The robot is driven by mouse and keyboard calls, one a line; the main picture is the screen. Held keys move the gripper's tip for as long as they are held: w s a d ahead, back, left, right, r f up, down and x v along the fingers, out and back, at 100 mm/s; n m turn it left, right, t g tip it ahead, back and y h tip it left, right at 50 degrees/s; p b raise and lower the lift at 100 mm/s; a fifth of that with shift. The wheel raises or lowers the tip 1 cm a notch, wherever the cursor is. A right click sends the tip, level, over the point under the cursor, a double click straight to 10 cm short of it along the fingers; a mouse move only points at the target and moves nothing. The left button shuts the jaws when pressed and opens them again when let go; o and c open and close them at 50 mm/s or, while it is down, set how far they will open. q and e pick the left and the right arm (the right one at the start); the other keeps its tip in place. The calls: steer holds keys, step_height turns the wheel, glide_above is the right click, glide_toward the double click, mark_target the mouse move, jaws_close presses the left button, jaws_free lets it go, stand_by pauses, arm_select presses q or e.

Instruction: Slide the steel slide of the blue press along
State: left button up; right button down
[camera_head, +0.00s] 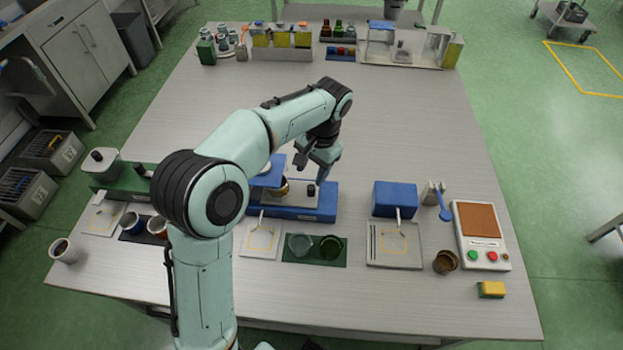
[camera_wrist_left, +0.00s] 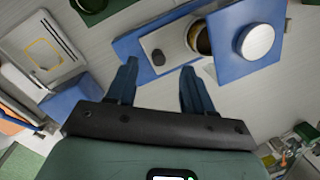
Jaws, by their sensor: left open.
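The blue press (camera_head: 325,208) stands on the near middle of the table. Its flat steel slide (camera_head: 298,198) lies on the blue base and carries a dark upright knob (camera_wrist_left: 158,57). A brass-coloured round part (camera_wrist_left: 203,40) sits at the slide's end, partly under the press's raised blue plate (camera_wrist_left: 270,60) with its white disc. My left gripper (camera_head: 312,170) is open and empty above the slide, pointing down. In the left wrist view its two fingers (camera_wrist_left: 158,75) appear on either side of the knob's line. I cannot tell whether they touch anything. My right gripper is out of view.
A green mat (camera_head: 314,258) with two round dishes lies in front of the press. A blue box on a grey tray (camera_head: 395,262) and a control panel (camera_head: 481,235) stand to the right. A green-based device (camera_head: 130,187) stands left. The table's middle is clear.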

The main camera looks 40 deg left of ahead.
arm_select(q)
step_height(320, 180, down, 4)
steer(key=s+d+n+g+y+b, duration=0.1)
steer(key=s+d+n+y+b, duration=0.1)
steer(key=s+n+y+b, duration=0.1)
steer(key=n+t+y+b, duration=0.5)
steer(key=n+y+b, duration=0.4)
steer(key=n, duration=0.4)
glide_toward(313, 189)
steer(key=b+x, duration=0.1)
steer(key=x, duration=1)
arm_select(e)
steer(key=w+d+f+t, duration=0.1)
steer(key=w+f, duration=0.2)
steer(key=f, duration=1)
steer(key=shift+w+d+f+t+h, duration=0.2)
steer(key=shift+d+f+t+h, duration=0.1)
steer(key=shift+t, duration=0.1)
arm_select(q)
steer(key=shift+d, duration=0.1)
steer(key=shift+c, duration=0.4)
